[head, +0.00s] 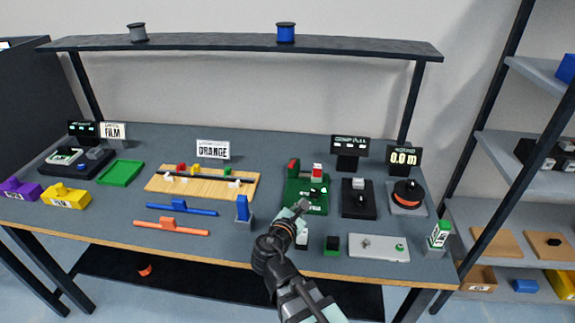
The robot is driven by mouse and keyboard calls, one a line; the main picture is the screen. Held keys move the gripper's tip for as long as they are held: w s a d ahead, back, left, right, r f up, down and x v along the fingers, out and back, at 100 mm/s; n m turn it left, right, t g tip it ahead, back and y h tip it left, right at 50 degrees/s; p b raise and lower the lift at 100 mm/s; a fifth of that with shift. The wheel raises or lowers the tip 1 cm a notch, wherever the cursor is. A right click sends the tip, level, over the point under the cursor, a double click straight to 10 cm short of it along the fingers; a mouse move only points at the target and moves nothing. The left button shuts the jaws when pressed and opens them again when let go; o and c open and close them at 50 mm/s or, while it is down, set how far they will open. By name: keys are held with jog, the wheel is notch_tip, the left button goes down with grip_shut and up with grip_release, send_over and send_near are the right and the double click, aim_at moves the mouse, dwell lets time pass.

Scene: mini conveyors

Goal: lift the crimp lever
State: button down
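A green bench fixture (293,204) stands right of the table's middle, with red parts (293,164) and a red-and-white block (317,170) along its back. The crimp lever is not clearly identifiable; it may be one of the small parts on this fixture. My gripper (304,204) is over the front of the green fixture, seen from behind and small. Its fingers cover part of the fixture. I cannot tell whether they touch it or whether they are open.
A black fixture (351,210) and an orange spool (407,192) stand to the right. In front are a grey plate (370,254) and a small green-and-black block (332,245). A blue upright block (242,207) and wooden board (240,190) lie left. A shelf (230,46) spans overhead.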

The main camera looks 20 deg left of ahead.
aim_at(292, 164)
jog(key=a+n+y, duration=0.1)
jog(key=a+n, duration=0.1)
jog(key=a+f+n+y, duration=0.1)
jog(key=a+n+y, duration=0.1)
jog(key=n, duration=0.1)
jog(key=shift+s, duration=0.15)
jog(key=shift+a+r+n+g+y, duration=0.1)
jog(key=shift+a+n+g+y, duration=0.2)
jog(key=shift+a+n+y, duration=0.6)
jog(key=shift+s+d+n+h, duration=0.15)
jog(key=shift+n+h, duration=0.15)
jog(key=shift+n, duration=0.3)
jog(key=x, duration=1)
jog(key=shift+r+p, duration=0.2)
jog(key=shift+p, duration=0.15)
jog(key=r, duration=0.1)
jog(key=w+r+p, duration=0.1)
jog(key=shift+w+r, duration=0.25)
jog(key=shift+r, duration=0.1)
jog(key=shift+w+r, duration=0.25)
jog(key=shift+r, duration=0.15)
jog(key=shift+a+r+p, duration=0.1)
jog(key=shift+a+p, duration=0.15)
jog(key=shift+p, duration=0.4)
